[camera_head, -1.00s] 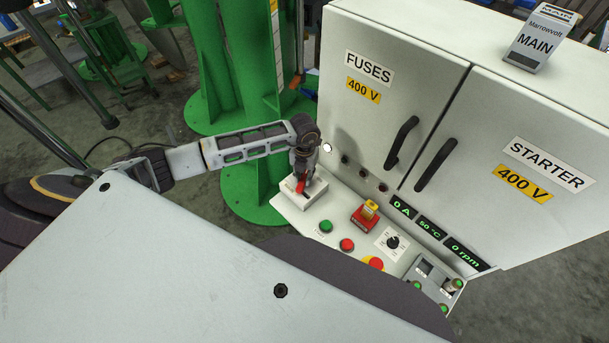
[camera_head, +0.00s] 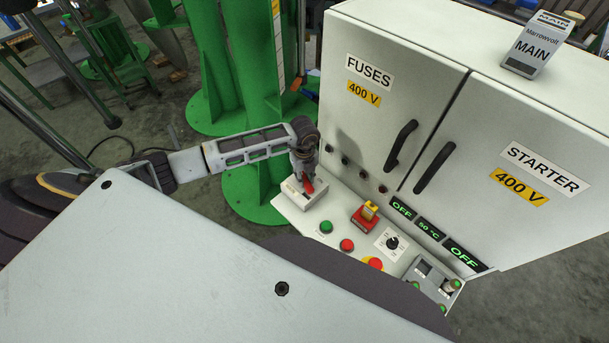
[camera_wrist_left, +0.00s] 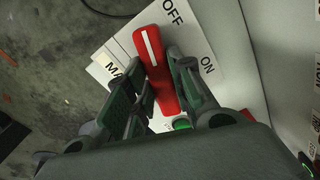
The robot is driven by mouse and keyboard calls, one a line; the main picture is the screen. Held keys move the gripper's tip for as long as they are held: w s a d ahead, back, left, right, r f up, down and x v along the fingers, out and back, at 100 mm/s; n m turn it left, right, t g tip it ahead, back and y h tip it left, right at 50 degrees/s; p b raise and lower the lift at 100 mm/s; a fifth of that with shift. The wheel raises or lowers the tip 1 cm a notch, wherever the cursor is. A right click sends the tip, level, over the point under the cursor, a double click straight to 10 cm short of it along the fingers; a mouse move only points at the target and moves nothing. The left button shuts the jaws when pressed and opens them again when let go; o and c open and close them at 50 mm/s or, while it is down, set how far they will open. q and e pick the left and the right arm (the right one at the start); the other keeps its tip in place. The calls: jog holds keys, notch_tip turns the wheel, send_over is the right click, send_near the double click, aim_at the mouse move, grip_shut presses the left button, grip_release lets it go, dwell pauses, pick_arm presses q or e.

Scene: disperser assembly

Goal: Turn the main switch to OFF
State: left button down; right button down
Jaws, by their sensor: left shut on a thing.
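The main switch has a red handle with a white line, seen in the left wrist view (camera_wrist_left: 157,70) and small in the head view (camera_head: 308,185). It sits on a pale plate (camera_head: 292,194) at the panel's left end. The plate carries OFF and ON labels; the handle's far end lies beside the OFF label (camera_wrist_left: 173,12), and the ON label (camera_wrist_left: 208,65) is to its right. My left gripper (camera_head: 305,174) is shut on the red handle, with one finger on each side. The fingers hide part of its near end. My right gripper is not in view.
The sloped panel holds a green button (camera_head: 326,227), a red button (camera_head: 347,245), a red-and-yellow switch (camera_head: 366,213), a black selector (camera_head: 392,242) and an emergency stop (camera_head: 374,263). The cabinet (camera_head: 480,110) rises behind. A green column (camera_head: 250,150) stands close behind my left arm.

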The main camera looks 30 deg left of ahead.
aim_at(304, 178)
pick_arm(q)
jog(key=shift+r+n+p, duration=0.1)
jog(key=shift+n+p, duration=0.3)
jog(key=shift+n, duration=1.3)
jog(key=shift+a, duration=0.1)
jog(key=c, duration=1.2)
grip_release()
jog(key=shift+c, duration=0.2)
notch_tip(304, 178, up, 12)
jog(key=shift+s, duration=0.1)
